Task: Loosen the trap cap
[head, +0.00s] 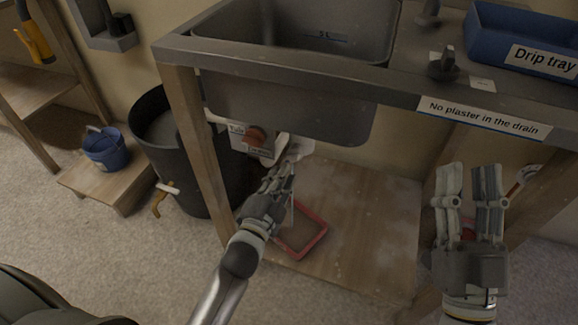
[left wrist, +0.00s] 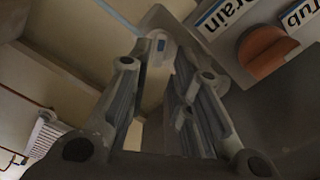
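The trap cap is an orange-brown knob (head: 256,137) on a pale trap body with small labels under the sink. It also shows at the upper right of the left wrist view (left wrist: 268,52), beside labels that read "drain" and "tub". My left gripper (head: 285,170) is under the sink, just below and to the right of the cap in the head view. In the left wrist view its fingers (left wrist: 158,85) stand apart with a gap, and the cap lies outside them. My right gripper (head: 469,167) is open and empty, right of the sink frame's lower shelf.
The grey sink (head: 300,105) hangs above in a wooden frame. A red-rimmed tray (head: 316,243) lies on the lower shelf (head: 370,225). A black bin (head: 185,185) stands left of the frame leg, beside a blue bucket (head: 106,150). A blue drip tray (head: 490,45) is on top.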

